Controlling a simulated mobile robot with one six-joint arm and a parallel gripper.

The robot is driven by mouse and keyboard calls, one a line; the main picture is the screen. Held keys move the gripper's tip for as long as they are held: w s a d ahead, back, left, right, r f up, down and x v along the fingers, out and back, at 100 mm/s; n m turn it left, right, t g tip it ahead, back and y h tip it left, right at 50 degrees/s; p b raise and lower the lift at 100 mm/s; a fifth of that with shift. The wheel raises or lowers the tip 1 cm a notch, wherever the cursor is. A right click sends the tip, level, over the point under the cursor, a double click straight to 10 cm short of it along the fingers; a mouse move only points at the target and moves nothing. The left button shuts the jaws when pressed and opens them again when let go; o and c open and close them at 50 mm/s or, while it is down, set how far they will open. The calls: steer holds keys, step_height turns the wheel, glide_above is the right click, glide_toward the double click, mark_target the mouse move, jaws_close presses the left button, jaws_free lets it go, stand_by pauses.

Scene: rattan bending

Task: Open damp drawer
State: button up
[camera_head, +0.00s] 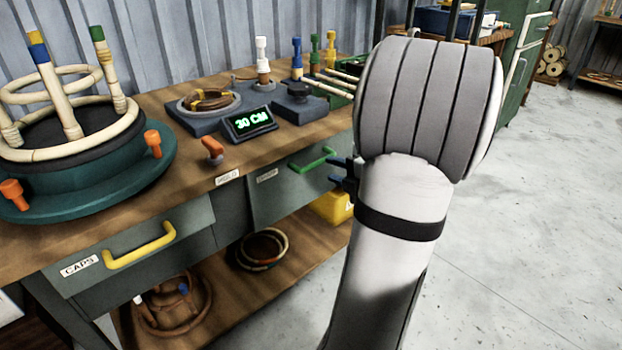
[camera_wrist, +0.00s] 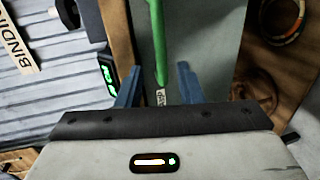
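The damp drawer (camera_head: 282,196) is a grey-green drawer front with a small label, too blurred to read surely. It looks shut under the bench. Its green bar handle (camera_head: 314,160) also shows in the wrist view (camera_wrist: 156,38). My gripper (camera_head: 338,173) is at the handle's right end in the head view, partly hidden by my arm. In the wrist view my gripper (camera_wrist: 158,84) has its two blue fingers apart, with the handle's near end between them and gaps on both sides. I cannot tell whether the fingertips reach as deep as the bar.
The caps drawer (camera_head: 85,284) with a yellow handle (camera_head: 140,246) is at the left. A yellow box (camera_head: 332,207) and rings (camera_head: 262,250) sit below. The floor (camera_head: 530,230) at right is clear.

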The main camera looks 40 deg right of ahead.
mark_target(318, 165)
steer(key=b+x, duration=0.2)
steer(key=x, duration=0.5)
steer(key=shift+w+a+f, duration=0.15)
steer(key=shift+w+f, duration=0.05)
steer(key=shift+w, duration=0.15)
jaws_close()
steer(key=shift+a, duration=0.1)
